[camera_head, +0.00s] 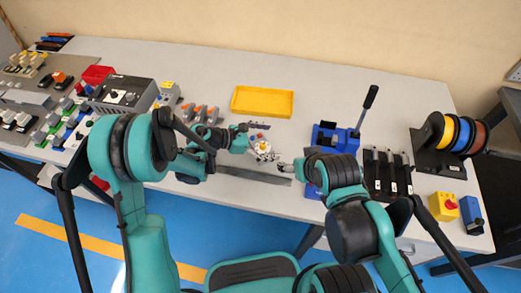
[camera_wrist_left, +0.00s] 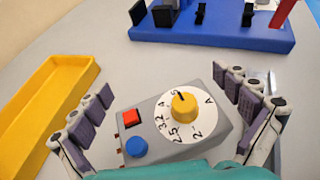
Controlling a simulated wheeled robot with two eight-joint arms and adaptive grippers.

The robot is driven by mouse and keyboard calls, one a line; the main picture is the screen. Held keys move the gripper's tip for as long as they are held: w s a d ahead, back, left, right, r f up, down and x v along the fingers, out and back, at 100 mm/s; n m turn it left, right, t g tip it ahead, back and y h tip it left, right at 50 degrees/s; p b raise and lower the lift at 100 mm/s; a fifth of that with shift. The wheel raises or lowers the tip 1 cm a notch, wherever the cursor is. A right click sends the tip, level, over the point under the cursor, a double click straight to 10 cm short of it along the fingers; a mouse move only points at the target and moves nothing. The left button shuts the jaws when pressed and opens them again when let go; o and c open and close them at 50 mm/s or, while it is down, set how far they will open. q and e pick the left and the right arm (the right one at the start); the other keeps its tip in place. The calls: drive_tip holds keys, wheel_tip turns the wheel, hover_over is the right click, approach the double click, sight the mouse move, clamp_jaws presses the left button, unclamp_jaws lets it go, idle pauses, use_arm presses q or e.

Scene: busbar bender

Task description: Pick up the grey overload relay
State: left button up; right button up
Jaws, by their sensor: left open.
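The grey overload relay (camera_wrist_left: 172,128) fills the lower middle of the left wrist view. It has a white dial with a yellow knob, a red button and a blue button on its top. In the head view the relay (camera_head: 262,148) is small, near the front middle of the table. My left gripper (camera_wrist_left: 162,88) is open, with its fingers on both sides of the relay and visible gaps to it. In the head view my left gripper (camera_head: 259,140) is at the relay. My right gripper (camera_head: 286,167) is just right of it; its fingers are too small to judge.
A yellow tray (camera_head: 262,115) lies behind the relay. The blue bender (camera_head: 325,138) with a black lever stands to the right. Black holders (camera_head: 385,175) and wire spools (camera_head: 455,135) are farther right. Several electrical parts crowd the left. A grey bar (camera_head: 240,174) lies near the front edge.

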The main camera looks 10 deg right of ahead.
use_arm(q)
drive_tip(key=c, duration=1.5)
wheel_tip(320, 180, up, 10)
drive_tip(key=p, duration=0.4)
drive_tip(key=shift+a+r, duration=0.1)
